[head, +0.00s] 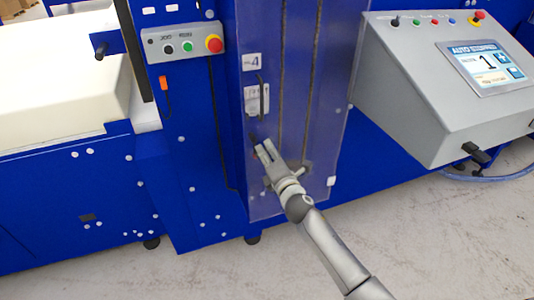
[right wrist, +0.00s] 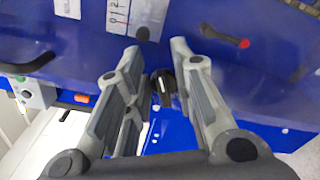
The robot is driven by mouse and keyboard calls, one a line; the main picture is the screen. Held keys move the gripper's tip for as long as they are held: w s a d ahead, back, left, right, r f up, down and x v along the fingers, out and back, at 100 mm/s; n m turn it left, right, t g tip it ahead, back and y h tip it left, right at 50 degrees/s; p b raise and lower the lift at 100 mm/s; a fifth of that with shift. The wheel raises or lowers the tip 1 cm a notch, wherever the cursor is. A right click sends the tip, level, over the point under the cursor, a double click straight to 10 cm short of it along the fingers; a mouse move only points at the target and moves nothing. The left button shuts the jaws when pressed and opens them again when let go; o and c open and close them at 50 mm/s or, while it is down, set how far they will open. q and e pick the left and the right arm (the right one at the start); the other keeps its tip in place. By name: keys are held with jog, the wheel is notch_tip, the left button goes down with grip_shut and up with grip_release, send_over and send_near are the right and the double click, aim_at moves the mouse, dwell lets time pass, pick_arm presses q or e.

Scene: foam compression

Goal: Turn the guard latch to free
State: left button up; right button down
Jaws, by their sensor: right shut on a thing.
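My right gripper (head: 265,154) reaches up from the lower right to the clear guard panel (head: 300,100) on the blue machine. In the right wrist view the right gripper (right wrist: 158,68) has its two grey fingers on either side of a black knob with a white mark (right wrist: 165,88), which looks like the guard latch. The gripper is shut on this knob. In the head view the fingers hide the knob, so its turn position cannot be read there. My left gripper is not in view.
A button box (head: 185,45) with a red knob is at upper left. A grey console (head: 430,90) with a lit screen stands at right. A black lever with a red tip (right wrist: 225,37) is near the fingers. Floor in front is clear.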

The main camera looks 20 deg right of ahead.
jog(key=m, duration=0.2)
jog(key=f+m, duration=0.1)
jog(key=m, duration=0.2)
dwell(0.5)
jog(key=c, duration=1.6)
grip_release()
jog(key=shift+o, duration=0.2)
jog(key=s, duration=1.2)
jog(key=shift+d, duration=0.25)
